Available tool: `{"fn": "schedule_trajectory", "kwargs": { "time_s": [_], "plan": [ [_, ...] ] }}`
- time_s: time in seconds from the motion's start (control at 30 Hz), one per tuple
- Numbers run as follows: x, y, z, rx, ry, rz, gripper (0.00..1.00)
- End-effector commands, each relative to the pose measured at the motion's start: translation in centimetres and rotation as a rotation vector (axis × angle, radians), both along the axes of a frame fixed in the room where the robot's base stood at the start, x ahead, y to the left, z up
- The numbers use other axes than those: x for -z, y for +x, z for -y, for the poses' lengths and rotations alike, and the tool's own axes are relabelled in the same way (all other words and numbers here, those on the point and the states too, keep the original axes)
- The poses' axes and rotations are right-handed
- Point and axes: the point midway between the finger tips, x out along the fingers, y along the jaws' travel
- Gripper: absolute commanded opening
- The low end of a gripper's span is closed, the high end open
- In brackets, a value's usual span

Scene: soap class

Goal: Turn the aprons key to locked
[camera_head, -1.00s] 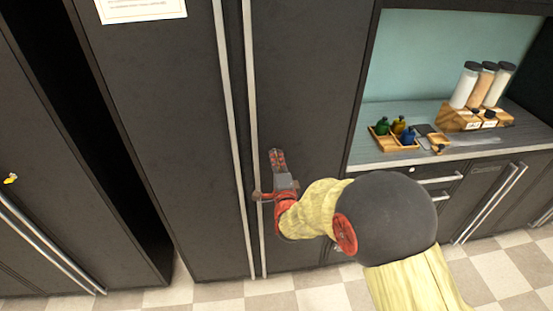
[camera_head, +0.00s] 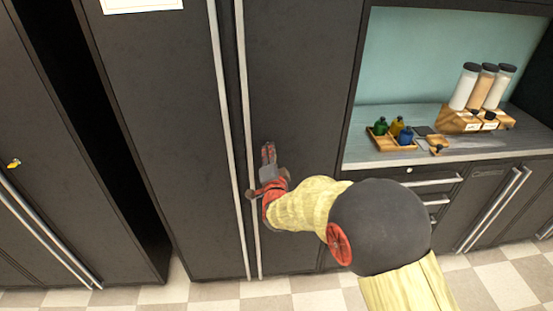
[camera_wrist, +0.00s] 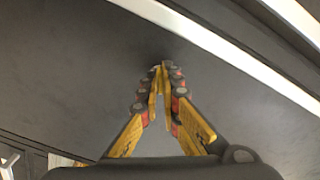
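My gripper (camera_head: 268,153) is at the right door of the tall dark cabinet (camera_head: 305,90), just right of its long vertical handles. In the wrist view my gripper (camera_wrist: 161,72) has its yellow fingers drawn together at the tips, close to the dark door surface. Whether something thin is between the tips cannot be told. No key shows on this door; the spot at the fingertips is hidden. A small yellow key-like piece (camera_head: 14,163) is on another dark cabinet at the far left. No aprons label is readable.
Long metal handles (camera_head: 240,110) run beside my gripper; a pale bar (camera_wrist: 230,58) crosses the wrist view. At right, a counter (camera_head: 380,157) carries a wooden tray (camera_head: 381,138) with small bottles and a rack (camera_head: 455,121) of tubes. A white notice (camera_head: 140,4) hangs above left.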

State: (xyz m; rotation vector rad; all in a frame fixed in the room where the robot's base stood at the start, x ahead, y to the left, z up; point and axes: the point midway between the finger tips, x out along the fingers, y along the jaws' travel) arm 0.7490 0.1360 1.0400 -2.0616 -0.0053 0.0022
Motion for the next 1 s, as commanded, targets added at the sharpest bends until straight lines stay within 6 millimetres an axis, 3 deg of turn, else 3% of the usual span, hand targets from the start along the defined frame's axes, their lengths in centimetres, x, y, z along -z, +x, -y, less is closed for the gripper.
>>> {"fn": "schedule_trajectory", "kwargs": {
  "time_s": [1.0],
  "plan": [
    [0.17,-0.05,-0.12,-0.001,-0.917,0.0,0.0]
  ]
}}
